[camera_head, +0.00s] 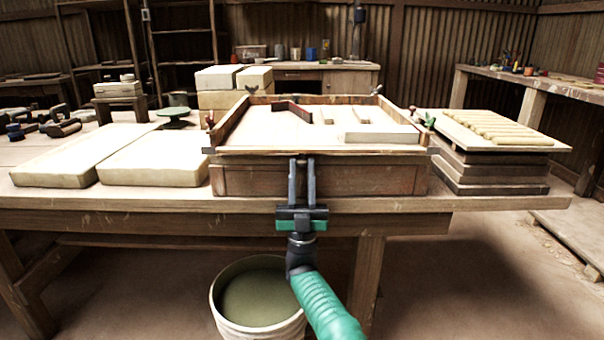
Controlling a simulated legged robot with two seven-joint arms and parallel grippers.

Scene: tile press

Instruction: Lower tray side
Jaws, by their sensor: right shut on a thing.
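A wooden tray (229,121) with raised left and back walls sits on a brown wooden base (370,181) at the table's front edge. Its front side (370,152) shows as a thin strip, low and nearly level with the tray floor. My right gripper (301,162) reaches up from below, its fingertips at the middle of this front side. It is shut on the front side; the exact contact is hard to see. A pale block (382,134) and several thin strips lie in the tray. My left gripper is out of view.
Two long pale clay slabs (155,160) lie left of the tray, with stacked pale blocks (220,78) behind. On the right, a board with several clay rolls (497,128) tops a stack of boards. A bucket (258,300) stands below my right arm.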

